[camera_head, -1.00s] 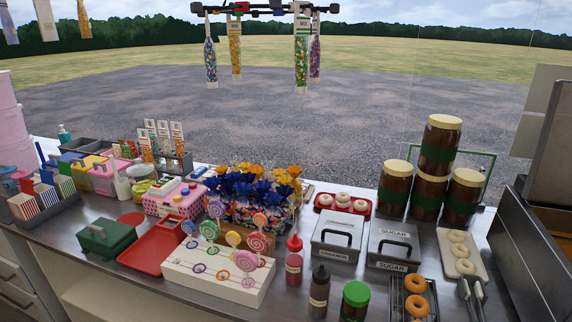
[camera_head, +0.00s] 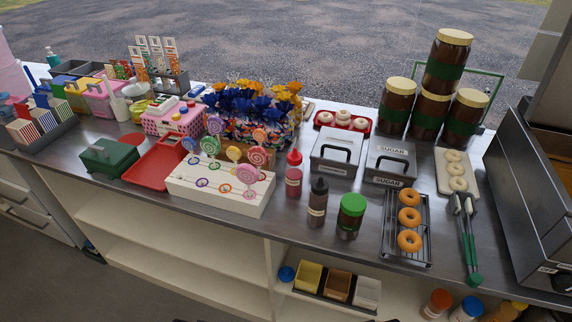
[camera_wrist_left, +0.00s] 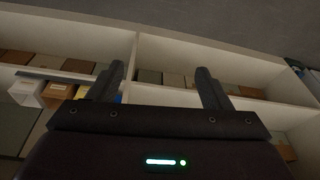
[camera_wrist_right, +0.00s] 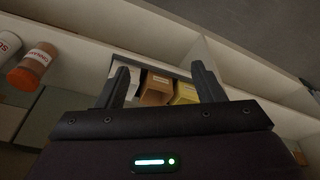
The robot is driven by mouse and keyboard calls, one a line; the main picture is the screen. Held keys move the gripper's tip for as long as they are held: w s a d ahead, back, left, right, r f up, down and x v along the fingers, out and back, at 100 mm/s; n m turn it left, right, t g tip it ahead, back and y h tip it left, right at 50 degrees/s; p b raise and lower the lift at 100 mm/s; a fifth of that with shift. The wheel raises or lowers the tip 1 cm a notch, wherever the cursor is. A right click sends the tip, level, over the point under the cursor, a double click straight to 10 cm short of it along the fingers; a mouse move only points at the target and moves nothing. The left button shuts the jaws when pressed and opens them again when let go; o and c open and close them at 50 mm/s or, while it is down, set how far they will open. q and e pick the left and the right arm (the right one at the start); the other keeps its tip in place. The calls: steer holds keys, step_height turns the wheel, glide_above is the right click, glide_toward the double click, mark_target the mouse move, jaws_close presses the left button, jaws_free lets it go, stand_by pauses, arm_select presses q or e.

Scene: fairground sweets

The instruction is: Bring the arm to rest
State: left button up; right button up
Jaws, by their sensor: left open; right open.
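My left gripper (camera_wrist_left: 160,88) shows in the left wrist view with its two dark fingers spread apart and nothing between them. It faces open shelves under the counter. My right gripper (camera_wrist_right: 160,84) shows in the right wrist view, also open and empty. Behind its fingers are an orange-brown box (camera_wrist_right: 157,88) and a yellow box (camera_wrist_right: 186,92) on a shelf. Neither gripper nor arm is in the head view.
The steel counter (camera_head: 120,205) is crowded: a white lollipop stand (camera_head: 215,192), sauce bottles (camera_head: 318,203), a doughnut rack (camera_head: 392,225), tongs (camera_head: 467,240) and stacked jars (camera_head: 447,60). Below it are shelves (camera_head: 180,245) with small boxes and jars. Floor (camera_head: 60,280) shows at front left.

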arm_select(q)
steer(key=s+a+f+g, duration=0.1)
steer(key=s+f, duration=0.4)
steer(key=f, duration=0.5)
steer(key=s+f, duration=0.4)
steer(key=f, duration=0.5)
arm_select(e)
steer(key=s+d+f+g, duration=0.1)
steer(key=s+f, duration=0.4)
steer(key=f, duration=0.5)
steer(key=s+f, duration=0.4)
steer(key=f, duration=0.5)
arm_select(q)
steer(key=s+a+f, duration=0.3)
steer(key=s+f, duration=0.6)
steer(key=s, duration=0.4)
steer(key=shift+s+g, duration=0.35)
steer(key=shift+g, duration=0.05)
arm_select(e)
steer(key=s+d+f, duration=0.3)
steer(key=s+f, duration=0.6)
steer(key=s, duration=0.4)
steer(key=shift+s+g, duration=0.35)
steer(key=shift+g, duration=0.05)
arm_select(q)
steer(key=shift+f, duration=0.1)
arm_select(e)
steer(key=shift+f, duration=0.1)
